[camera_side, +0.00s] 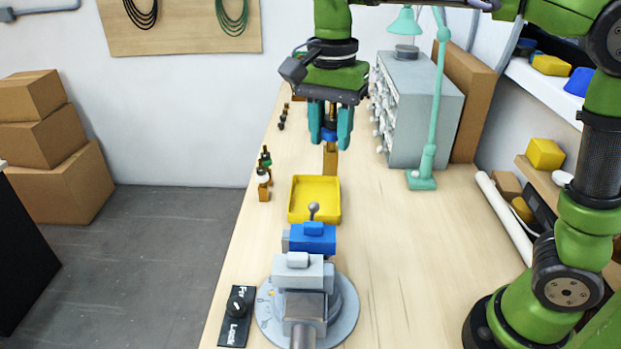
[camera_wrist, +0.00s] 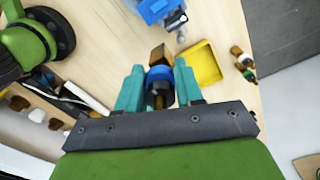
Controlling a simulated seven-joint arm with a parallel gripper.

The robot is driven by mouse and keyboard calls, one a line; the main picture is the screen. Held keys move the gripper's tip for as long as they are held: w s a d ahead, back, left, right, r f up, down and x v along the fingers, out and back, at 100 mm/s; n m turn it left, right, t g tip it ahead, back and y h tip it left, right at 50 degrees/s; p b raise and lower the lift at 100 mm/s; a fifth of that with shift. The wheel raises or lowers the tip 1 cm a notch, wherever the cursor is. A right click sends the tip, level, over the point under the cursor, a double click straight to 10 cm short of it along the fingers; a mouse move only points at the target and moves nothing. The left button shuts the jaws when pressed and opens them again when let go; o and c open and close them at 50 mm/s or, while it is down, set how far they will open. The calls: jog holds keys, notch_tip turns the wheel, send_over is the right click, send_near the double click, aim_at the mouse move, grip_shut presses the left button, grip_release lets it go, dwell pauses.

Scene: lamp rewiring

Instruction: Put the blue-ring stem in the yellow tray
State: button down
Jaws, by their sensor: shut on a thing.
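My gripper (camera_side: 330,138) is shut on the blue-ring stem, whose brass-brown end (camera_side: 330,160) hangs below the teal fingers. In the wrist view, the blue ring (camera_wrist: 159,74) sits between the fingertips, with the stem's brown end (camera_wrist: 158,53) beyond it. The yellow tray (camera_side: 315,212) lies on the bench, nearer the side camera than my gripper. In the wrist view the tray (camera_wrist: 217,66) is just right of the fingers. The tray looks empty.
A blue and grey vise (camera_side: 305,265) on a round base stands in front of the tray. Other stems (camera_side: 264,178) stand along the bench's left edge. A teal lamp (camera_side: 425,170) and a grey drawer cabinet (camera_side: 425,105) are at right. The bench right of the tray is clear.

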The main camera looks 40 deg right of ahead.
jog(key=w+d, duration=0.1)
jog(key=d, duration=1.2)
notch_tip(320, 180, down, 18)
jog(key=f, duration=0.1)
jog(key=shift+w+f, duration=0.85)
jog(key=shift+w, duration=1.85)
jog(key=shift+w+f, duration=0.8)
jog(key=shift+w, duration=1.95)
jog(key=shift+w+f, duration=0.85)
jog(key=shift+w, duration=1.85)
jog(key=shift+f, duration=0.15)
jog(key=c, duration=0.7)
grip_release()
